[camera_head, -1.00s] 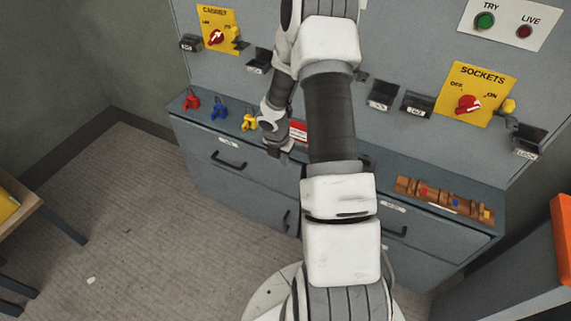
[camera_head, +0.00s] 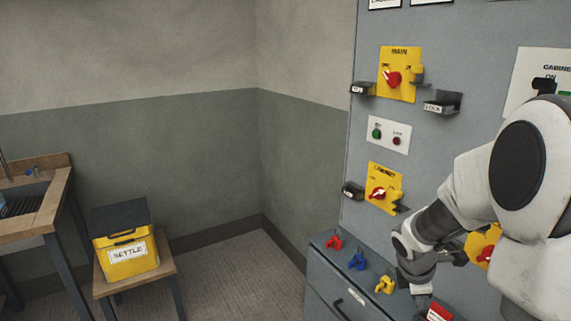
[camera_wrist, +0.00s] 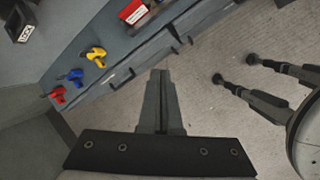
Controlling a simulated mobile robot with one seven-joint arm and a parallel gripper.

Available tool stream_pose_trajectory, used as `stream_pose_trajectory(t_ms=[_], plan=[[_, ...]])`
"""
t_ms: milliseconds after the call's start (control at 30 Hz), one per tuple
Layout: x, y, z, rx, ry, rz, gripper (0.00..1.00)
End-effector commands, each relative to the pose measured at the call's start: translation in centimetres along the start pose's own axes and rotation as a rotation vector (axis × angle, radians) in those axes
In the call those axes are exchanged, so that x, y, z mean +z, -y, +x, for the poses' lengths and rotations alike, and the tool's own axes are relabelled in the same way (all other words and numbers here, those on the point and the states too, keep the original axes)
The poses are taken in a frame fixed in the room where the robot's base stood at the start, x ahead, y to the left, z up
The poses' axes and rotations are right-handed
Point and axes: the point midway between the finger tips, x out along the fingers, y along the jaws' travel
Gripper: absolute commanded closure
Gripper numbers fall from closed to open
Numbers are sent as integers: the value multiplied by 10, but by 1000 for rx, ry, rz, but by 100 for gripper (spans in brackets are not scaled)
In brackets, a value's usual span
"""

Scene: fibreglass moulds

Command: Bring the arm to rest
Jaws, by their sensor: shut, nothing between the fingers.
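My gripper (camera_wrist: 159,78) is shut and empty in the wrist view, its fingers together over the front edge of the grey cabinet's drawers and the floor. In the head view, my arm (camera_head: 470,185) comes in from the right and bends down. Its hand (camera_head: 415,268) hangs right of the yellow padlock (camera_head: 385,285), apart from it in the picture. The fingertips cannot be made out in the head view.
Red (camera_head: 334,243) and blue (camera_head: 357,261) padlocks lie on the cabinet ledge. A red-and-white box (camera_head: 438,312) lies beside them. The switch panel (camera_head: 440,55) rises behind. A yellow box (camera_head: 130,258) marked SETTLE stands on a small table at left. Floor (camera_head: 235,285) between is clear.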

Motion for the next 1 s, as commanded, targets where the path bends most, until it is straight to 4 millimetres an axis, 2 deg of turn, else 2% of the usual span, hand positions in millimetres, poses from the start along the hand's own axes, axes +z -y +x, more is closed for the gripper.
stream_pose_trajectory(t_ms=[33,200,500,800,1000], plan=[[1,1,-23,19,3,72,100],[-2,18,-83,54,-19,345,100],[-16,66,-171,80,-140,818,100],[-38,127,-233,13,-342,1236,100],[-50,154,-253,-57,-443,1399,100]])
